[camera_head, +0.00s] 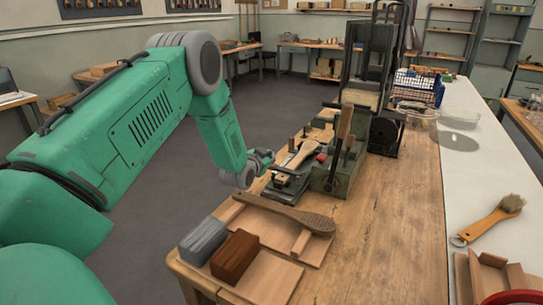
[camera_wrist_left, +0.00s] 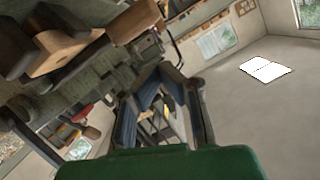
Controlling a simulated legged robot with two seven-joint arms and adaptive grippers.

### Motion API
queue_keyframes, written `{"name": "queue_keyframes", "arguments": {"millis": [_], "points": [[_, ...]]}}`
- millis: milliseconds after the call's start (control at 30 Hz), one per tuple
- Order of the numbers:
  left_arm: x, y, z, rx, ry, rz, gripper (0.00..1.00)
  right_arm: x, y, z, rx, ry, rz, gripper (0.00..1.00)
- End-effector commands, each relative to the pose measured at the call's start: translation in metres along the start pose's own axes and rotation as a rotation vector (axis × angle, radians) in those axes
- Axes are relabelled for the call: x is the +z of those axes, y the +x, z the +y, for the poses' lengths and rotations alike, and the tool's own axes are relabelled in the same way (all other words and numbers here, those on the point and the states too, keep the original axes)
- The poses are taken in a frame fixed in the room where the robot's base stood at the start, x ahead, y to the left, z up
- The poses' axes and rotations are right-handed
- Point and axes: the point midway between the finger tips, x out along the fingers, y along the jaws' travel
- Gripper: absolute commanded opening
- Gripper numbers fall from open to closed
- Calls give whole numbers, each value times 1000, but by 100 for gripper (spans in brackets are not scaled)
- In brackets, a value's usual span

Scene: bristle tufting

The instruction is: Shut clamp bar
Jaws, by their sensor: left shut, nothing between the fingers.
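The grey-green clamp fixture (camera_head: 290,184) sits on the wooden bench, with a light wooden brush body (camera_head: 301,154) lying in it. A small red knob (camera_head: 321,157) shows beside the brush body. I cannot clearly make out the clamp bar or its angle. My left gripper (camera_head: 266,159) is at the left side of the fixture, shut and empty; whether it touches the fixture is unclear. In the left wrist view my gripper's dark fingers (camera_wrist_left: 165,72) are close beside the fixture (camera_wrist_left: 85,85), which appears tilted, with wooden parts (camera_wrist_left: 65,38) on it. My right gripper is not in view.
A green holder (camera_head: 336,176) with upright wooden-handled tools stands right of the fixture, before a tall dark press (camera_head: 372,60). In front lie a paddle brush (camera_head: 285,212), a grey block (camera_head: 203,240) and a brown block (camera_head: 235,256). Bare bench (camera_head: 395,215) lies to the right.

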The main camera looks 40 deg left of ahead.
Motion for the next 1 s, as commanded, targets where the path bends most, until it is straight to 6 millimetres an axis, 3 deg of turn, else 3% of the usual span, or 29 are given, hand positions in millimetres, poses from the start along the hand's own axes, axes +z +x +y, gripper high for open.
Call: {"name": "queue_keyframes", "arguments": {"millis": [667,767,933,1000], "points": [[1,1,-1,0,2,1,0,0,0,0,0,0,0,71],[-8,1,-3,0,2,2,0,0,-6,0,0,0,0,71],[-44,1,-12,2,2,5,0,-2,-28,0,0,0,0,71],[-38,-14,-12,3,0,-2,0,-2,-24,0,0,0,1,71]]}}
